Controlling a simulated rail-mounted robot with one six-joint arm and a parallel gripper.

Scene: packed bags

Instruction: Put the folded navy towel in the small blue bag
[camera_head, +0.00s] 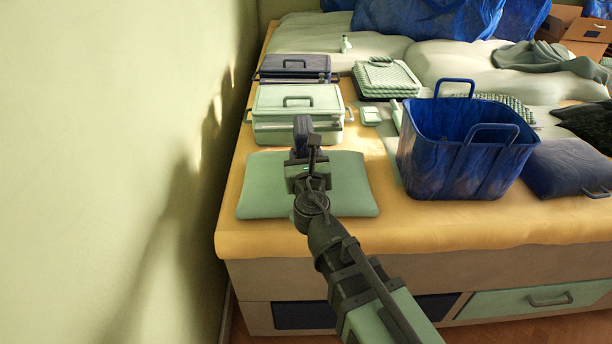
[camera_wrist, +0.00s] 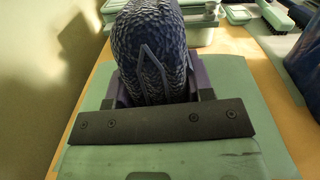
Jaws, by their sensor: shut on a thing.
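My gripper (camera_head: 304,140) is above the pale green pillow near the bed's front left. In the wrist view my gripper (camera_wrist: 155,85) is shut on a dark navy, textured bundle, the folded navy towel (camera_wrist: 148,35). The towel also shows in the head view (camera_head: 302,127) as a small dark shape at the gripper's tip. The small blue bag (camera_head: 455,160) stands upright and open at the top on the bed, to the right of my gripper, with two loop handles. Its inside floor is hidden by its front wall.
A green pillow (camera_head: 262,185) lies below my gripper. A pale green case (camera_head: 297,105) and a navy case (camera_head: 294,67) stand behind it. A navy cushion (camera_head: 568,168) lies right of the bag. A wall (camera_head: 110,150) bounds the left. Bare bed shows in front of the bag.

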